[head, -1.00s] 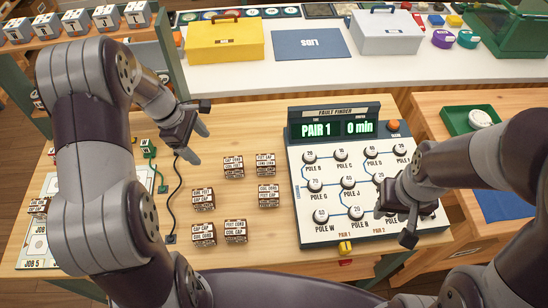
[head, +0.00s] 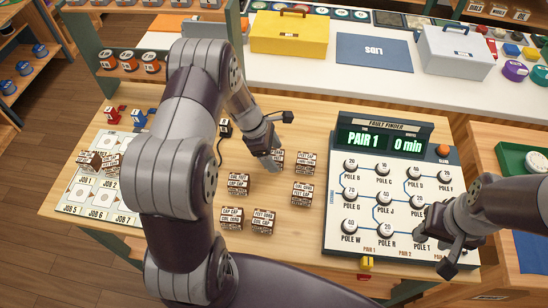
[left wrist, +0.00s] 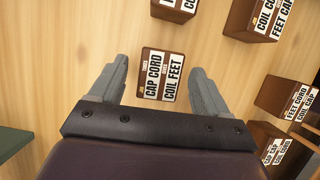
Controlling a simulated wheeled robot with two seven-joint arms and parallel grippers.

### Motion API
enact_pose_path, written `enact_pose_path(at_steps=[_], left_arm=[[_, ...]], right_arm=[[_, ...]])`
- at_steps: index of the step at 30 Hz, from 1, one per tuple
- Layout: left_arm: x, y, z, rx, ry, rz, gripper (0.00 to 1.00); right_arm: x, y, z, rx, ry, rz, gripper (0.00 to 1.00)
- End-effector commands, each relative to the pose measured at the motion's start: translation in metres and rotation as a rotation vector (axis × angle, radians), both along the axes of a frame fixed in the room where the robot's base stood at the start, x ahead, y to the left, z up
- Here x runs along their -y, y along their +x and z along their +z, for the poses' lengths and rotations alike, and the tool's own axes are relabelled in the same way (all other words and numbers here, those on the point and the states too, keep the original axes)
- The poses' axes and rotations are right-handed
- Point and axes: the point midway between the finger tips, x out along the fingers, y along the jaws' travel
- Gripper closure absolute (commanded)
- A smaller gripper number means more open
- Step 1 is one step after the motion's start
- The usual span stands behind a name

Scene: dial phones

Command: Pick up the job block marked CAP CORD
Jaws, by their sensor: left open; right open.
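The job block with CAP CORD on its top line and COIL FEET below it lies between my left fingers in the left wrist view (left wrist: 160,75). In the head view this block (head: 278,155) is at the back left of the block group, partly hidden by my left gripper (head: 272,160). My left gripper is open, its fingers on either side of the block in the picture. Contact and height are unclear. My right gripper (head: 450,258) is open and empty over the fault finder's front right corner.
Several similar blocks stand close by, such as the FEET CAP block (head: 306,162) to the right. The fault finder panel (head: 390,240) is right of them. A job board (head: 82,200) with blocks on it lies at the left, partly behind my arm.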

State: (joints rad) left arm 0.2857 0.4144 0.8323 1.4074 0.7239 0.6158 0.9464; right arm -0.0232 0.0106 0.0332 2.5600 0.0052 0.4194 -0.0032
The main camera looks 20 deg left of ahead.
Motion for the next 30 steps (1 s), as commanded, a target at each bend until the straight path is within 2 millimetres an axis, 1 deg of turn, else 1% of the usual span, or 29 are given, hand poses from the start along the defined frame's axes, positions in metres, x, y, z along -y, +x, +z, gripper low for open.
enact_pose_path(at_steps=[1,3,8,9,11,12,14,23,26,30], left_arm=[[0.003,0.000,-0.005,-0.001,0.000,-0.002,0.23],[0.004,0.001,-0.009,-0.001,0.000,-0.001,0.23],[0.004,0.001,-0.009,0.000,0.000,-0.001,0.23],[0.004,0.001,-0.009,0.000,0.000,-0.001,0.30],[0.004,0.001,-0.009,0.000,0.000,-0.001,0.49],[0.004,0.001,-0.009,0.000,0.000,-0.001,0.62],[0.003,0.001,-0.009,0.000,0.000,-0.001,0.80],[0.003,0.001,-0.007,0.001,0.000,-0.002,0.80],[0.003,0.001,0.000,0.002,0.000,-0.001,0.80],[0.003,0.002,0.020,0.003,0.001,-0.001,0.80]], right_arm=[[0.000,0.000,0.000,0.000,0.000,0.000,0.57],[0.000,0.000,0.000,0.000,0.000,0.000,0.57],[0.000,0.000,0.000,0.000,0.000,0.000,0.57],[0.000,0.000,0.000,0.000,0.000,0.000,0.57],[0.000,0.000,0.000,0.000,0.000,0.000,0.57],[0.000,0.000,0.000,0.000,0.000,0.000,0.57],[0.000,0.000,0.000,0.000,0.000,0.000,0.57],[0.000,0.000,0.000,0.000,0.000,0.000,0.57],[0.000,0.000,0.000,0.000,0.000,0.000,0.57],[0.000,0.000,-0.001,0.000,0.000,0.000,0.57]])
